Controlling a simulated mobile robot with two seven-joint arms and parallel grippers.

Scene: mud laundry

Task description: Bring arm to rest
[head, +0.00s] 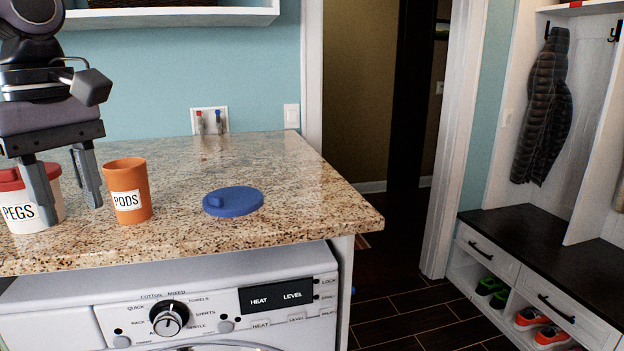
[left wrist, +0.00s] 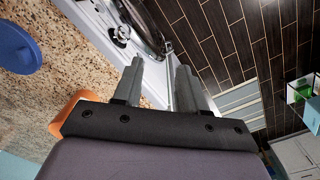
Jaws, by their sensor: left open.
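My left gripper (head: 66,185) hangs with its fingers pointing down at the left of the head view, over the counter. Its fingers are apart and hold nothing. They overlap the white PEGS tub (head: 40,214) with a red lid in the picture. The orange PODS cup (head: 128,190) stands upright and open just right of the fingers, and its edge also shows in the left wrist view (left wrist: 68,102). A blue lid (head: 233,201) lies flat on the counter to the right of the cup. My right gripper is not in view.
The granite counter (head: 285,180) is clear at its right and back. A white washer (head: 190,310) stands below it. A shelf (head: 170,17) hangs above. At the right are a doorway, a dark bench (head: 540,240) with shoes, and a hanging jacket (head: 542,110).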

